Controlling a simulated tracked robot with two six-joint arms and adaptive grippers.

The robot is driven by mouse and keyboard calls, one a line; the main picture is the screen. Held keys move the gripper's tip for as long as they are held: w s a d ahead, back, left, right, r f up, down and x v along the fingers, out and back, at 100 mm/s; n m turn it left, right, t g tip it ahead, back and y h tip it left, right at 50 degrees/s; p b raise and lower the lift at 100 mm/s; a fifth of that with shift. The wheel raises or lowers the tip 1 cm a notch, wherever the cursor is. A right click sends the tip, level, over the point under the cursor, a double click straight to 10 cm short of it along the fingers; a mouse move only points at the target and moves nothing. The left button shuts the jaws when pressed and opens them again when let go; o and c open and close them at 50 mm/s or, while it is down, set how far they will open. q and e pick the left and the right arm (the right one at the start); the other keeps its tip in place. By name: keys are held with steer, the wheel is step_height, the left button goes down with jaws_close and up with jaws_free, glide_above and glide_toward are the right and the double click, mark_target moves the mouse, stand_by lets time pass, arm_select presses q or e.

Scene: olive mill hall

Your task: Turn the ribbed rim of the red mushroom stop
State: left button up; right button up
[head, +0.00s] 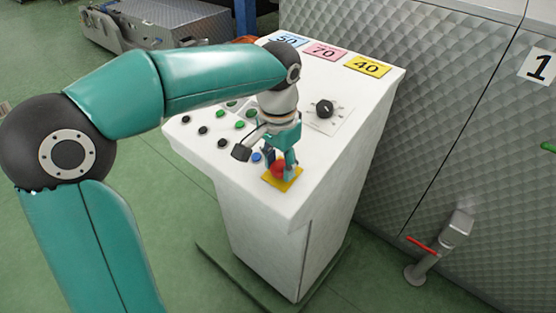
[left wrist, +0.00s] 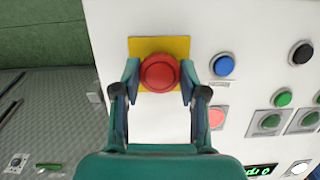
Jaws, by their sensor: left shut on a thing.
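The red mushroom stop (left wrist: 159,73) sits on a yellow square plate (left wrist: 148,44) at the near corner of a white control console. In the head view the red stop (head: 278,171) is partly hidden by my left gripper, and the yellow plate (head: 268,178) shows around it. My left gripper (head: 283,171) reaches down onto the stop from above. In the left wrist view its two fingers (left wrist: 160,76) stand at the left and right sides of the red head, shut on its rim. My right gripper is not in view.
The white console (head: 262,250) carries a blue button (left wrist: 223,66), several green and black buttons, a black rotary knob (head: 324,108) and number cards (head: 367,67). A quilted metal wall stands at the right. A pipe with a red handle (head: 421,244) stands near the floor.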

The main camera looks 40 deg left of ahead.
arm_select(q)
steer(key=shift+f+m, duration=0.1)
steer(key=shift+m, duration=0.4)
steer(key=o, duration=1.1)
steer(key=shift+o, duration=0.2)
step_height(320, 180, up, 12)
steer(key=shift+s+d, duration=0.2)
steer(key=shift+s, duration=0.05)
